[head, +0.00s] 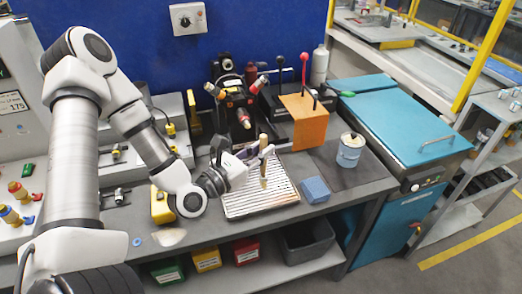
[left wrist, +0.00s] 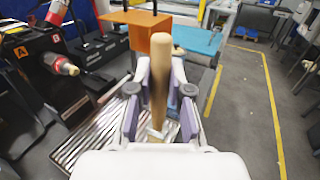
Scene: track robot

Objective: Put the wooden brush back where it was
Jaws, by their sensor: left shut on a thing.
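The wooden brush (head: 263,168) stands about upright in my left gripper (head: 260,155), over the ribbed metal tray (head: 235,207) on the workbench. In the left wrist view, its light wooden handle (left wrist: 160,75) runs between the two fingers of the left gripper (left wrist: 160,95), which is shut on it. A whitish band shows low on the handle there. I cannot tell whether the brush's lower end touches the tray. My right gripper is in neither view.
A yellow device (head: 161,206) sits left. Dark mat space by the can is clear.

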